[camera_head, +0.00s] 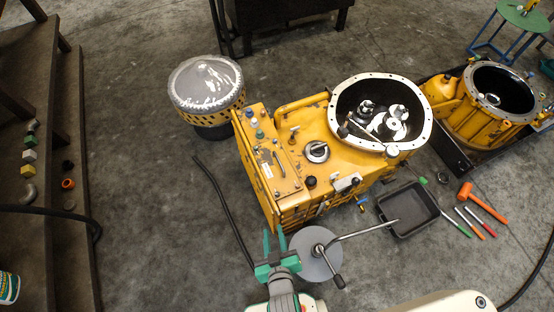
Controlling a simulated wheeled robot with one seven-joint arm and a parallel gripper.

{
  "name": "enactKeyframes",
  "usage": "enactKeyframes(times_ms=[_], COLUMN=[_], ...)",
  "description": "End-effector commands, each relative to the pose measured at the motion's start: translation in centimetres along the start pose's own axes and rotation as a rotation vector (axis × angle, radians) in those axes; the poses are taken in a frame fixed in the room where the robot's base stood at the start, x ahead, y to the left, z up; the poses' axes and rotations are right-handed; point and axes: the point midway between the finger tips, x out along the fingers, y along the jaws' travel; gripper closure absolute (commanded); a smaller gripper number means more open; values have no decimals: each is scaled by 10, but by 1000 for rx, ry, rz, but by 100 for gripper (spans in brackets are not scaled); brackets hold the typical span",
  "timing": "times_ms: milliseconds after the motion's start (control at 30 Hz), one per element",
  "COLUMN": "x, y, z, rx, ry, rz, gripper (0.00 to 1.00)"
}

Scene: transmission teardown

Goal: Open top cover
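The yellow transmission housing (305,125) stands in the middle of the floor. Its large round flange (428,127) is uncovered, and metal gears (385,120) show inside. A flat yellow top panel (270,165) with several knobs and fittings lies on its left part. I cannot tell which part is the top cover. A black round knob (310,181) and a silver round cap (317,151) sit on the housing. My gripper (274,236), with green fingers, is in front of the housing's lower left end. Its fingers are apart with nothing visible between them.
A grey disc (313,266) with metal rods is right beside my gripper. A dark tray (408,210), an orange mallet (484,203) and several hand tools lie to the right. A wrapped yellow drum (207,90) stands upper left. A second yellow housing (483,120) is far right.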

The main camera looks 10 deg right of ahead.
Motion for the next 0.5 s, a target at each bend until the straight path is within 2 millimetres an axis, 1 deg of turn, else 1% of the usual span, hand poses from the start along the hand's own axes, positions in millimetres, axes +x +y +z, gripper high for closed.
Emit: enactKeyframes(times_ms=[33,200,333,500], x=[22,84,126,175], y=[4,16,25,39], z=[2,14,16,7], rx=[-16,-76,-112,-142], ry=[-29,-155,-254,-385], rz=[8,24,33,42], gripper=[72,72,72,72])
